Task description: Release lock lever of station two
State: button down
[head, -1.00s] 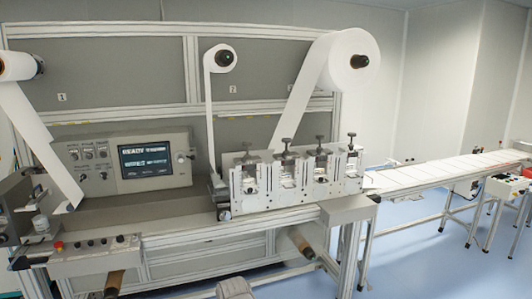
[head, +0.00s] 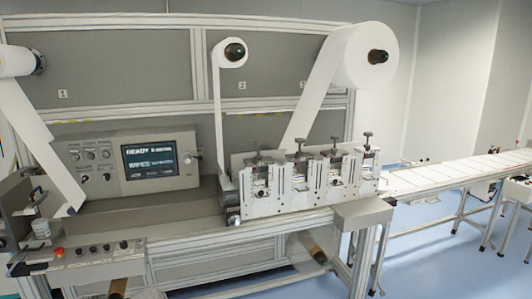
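The number 2 label (head: 242,86) is on the grey back panel, just below a narrow white roll (head: 235,52) with a dark hub. A larger white roll (head: 352,60) hangs to its right. No lock lever can be made out clearly at this distance. Below stands a row of several metal units (head: 305,180) with dark screw knobs on top; white web runs down behind them. My gripper is not in view.
A control panel with a lit screen (head: 160,160) reads READY. A button box (head: 85,260) with a red knob is at front left. A conveyor (head: 450,172) runs off right. Blue floor (head: 430,265) at lower right is clear.

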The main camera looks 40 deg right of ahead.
aim_at(298, 155)
jog(key=z, duration=0.2)
jog(key=i, duration=1.05)
jog(key=z, duration=0.8)
